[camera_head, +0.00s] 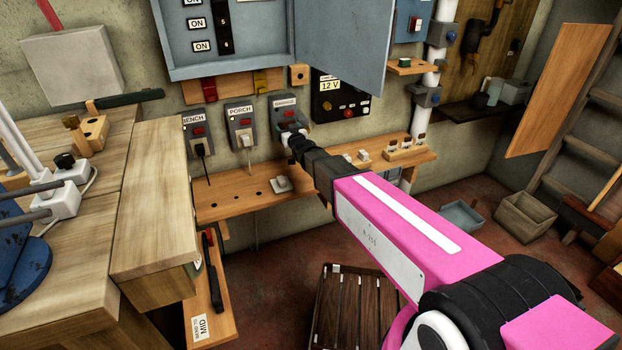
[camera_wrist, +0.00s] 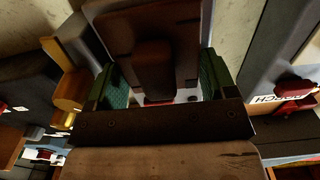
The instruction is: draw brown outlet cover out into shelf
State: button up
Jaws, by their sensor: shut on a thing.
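In the wrist view the brown outlet cover (camera_wrist: 178,22) lies between the green-padded fingers of my gripper (camera_wrist: 165,82), which is shut on it. A raised brown block stands out from the cover's middle. In the head view my gripper (camera_head: 289,134) reaches the grey outlet box (camera_head: 284,104) right of the PORCH box. The cover is not clearly visible there; my gripper hides that spot. I cannot tell whether the cover is still seated in the box. The wooden shelf (camera_head: 238,202) with round holes runs along the wall below the boxes.
The BENCH box (camera_head: 197,122) and PORCH box (camera_head: 240,120) hang to the left, with plugs and cords. A black 12 V panel (camera_head: 332,99) is on the right. The open grey cabinet door (camera_head: 345,45) hangs above.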

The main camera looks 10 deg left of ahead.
jog(key=v, duration=0.6)
dwell(0.6)
